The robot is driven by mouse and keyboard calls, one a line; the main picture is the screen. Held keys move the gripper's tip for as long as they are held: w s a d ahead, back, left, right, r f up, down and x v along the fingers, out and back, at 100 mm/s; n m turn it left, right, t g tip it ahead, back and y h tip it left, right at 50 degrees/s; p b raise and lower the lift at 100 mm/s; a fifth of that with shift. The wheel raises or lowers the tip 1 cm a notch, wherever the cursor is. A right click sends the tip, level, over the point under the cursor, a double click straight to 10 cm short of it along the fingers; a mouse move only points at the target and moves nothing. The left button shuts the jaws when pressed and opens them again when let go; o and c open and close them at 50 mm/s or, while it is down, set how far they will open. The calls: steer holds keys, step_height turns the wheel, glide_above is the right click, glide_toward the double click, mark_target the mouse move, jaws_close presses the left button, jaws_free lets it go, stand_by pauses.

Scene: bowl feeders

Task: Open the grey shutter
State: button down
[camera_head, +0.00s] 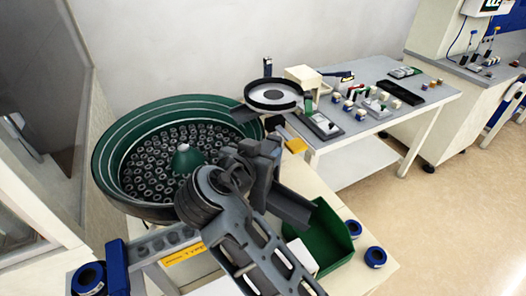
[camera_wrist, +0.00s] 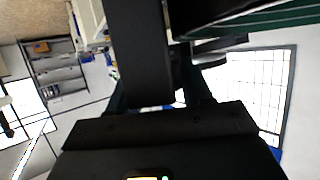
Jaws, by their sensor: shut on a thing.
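The large green bowl feeder (camera_head: 112,150) is full of small dark ring-shaped parts and has a green cone at its centre. A dark grey upright piece, which looks like the shutter (camera_head: 268,147), stands at the bowl's right edge above a dark chute (camera_head: 290,208). My gripper (camera_head: 257,158) is at this piece, largely hidden behind my own wrist. In the wrist view, a dark grey slab (camera_wrist: 138,50) stands between my fingers (camera_wrist: 160,98), and they are shut on it. I cannot tell how far the shutter is open.
A green bin (camera_head: 335,235) sits below the chute. Blue rings (camera_head: 376,256) lie near it. A smaller round feeder (camera_head: 272,97) stands behind. A grey table (camera_head: 440,92) with small parts is at the right, with free floor beyond.

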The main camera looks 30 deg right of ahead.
steer(key=shift+r+p, duration=0.65)
steer(key=shift+r, duration=1.2)
steer(key=shift+f, duration=0.15)
steer(key=c, duration=0.6)
jaws_free()
steer(key=shift+o, duration=0.2)
steer(key=b+v, duration=0.1)
steer(key=v, duration=0.6)
steer(key=shift+s+a+b, duration=0.25)
steer(key=shift+a+b, duration=0.05)
steer(key=shift+b, duration=0.05)
